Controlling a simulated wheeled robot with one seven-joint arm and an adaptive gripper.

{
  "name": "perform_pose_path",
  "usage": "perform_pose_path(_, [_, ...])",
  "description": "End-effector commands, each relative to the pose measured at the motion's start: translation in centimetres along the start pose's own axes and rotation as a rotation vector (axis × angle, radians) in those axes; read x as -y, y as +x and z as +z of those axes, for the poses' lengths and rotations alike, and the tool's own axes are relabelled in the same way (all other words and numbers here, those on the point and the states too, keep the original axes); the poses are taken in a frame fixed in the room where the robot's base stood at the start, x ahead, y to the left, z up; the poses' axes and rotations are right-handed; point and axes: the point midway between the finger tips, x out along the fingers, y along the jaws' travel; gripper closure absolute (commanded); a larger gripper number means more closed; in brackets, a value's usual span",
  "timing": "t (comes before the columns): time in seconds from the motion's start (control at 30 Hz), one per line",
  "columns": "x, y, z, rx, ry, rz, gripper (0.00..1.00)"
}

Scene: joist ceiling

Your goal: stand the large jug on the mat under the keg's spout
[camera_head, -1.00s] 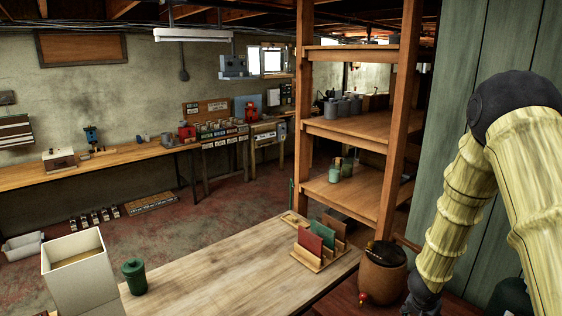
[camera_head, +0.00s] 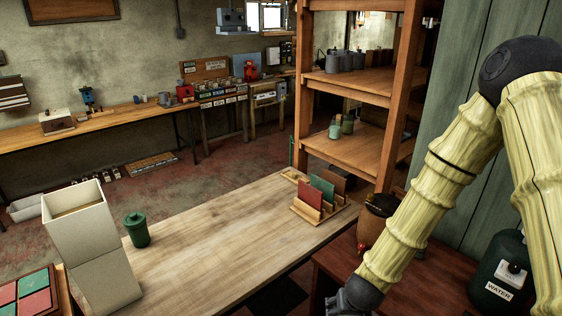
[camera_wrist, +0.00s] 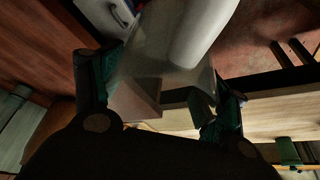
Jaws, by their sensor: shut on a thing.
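My gripper (camera_head: 354,300) is at the bottom edge of the head view, partly cut off, in front of the reddish-brown table. In the wrist view its two dark green fingers (camera_wrist: 155,78) are shut on a clear, see-through vessel, which I take to be the large jug (camera_wrist: 170,88). Its full shape is cut off, and it does not show in the head view. A brown barrel-shaped keg (camera_head: 372,230) with a red spout (camera_head: 361,247) stands behind my arm, partly hidden. A dark green container labelled WATER (camera_head: 490,268) with a tap stands at the right. I cannot make out the mat.
The reddish-brown table (camera_head: 425,285) is partly hidden by my arm. A wooden shelf (camera_head: 360,150) stands behind. The pale table's middle is clear.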

Motion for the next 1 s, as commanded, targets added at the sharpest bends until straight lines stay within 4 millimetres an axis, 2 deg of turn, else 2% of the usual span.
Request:
perform_pose_path(0.17, [0.7, 0.5, 0.5, 0.0, -0.021, -0.009, 0.73])
perform_pose_path(0.57, [0.6, 4.4, 2.0, 0.0, -0.018, -0.008, 0.73])
perform_pose_path(1.0, [0.6, 4.4, 2.0, 0.0, -0.021, -0.005, 0.73])
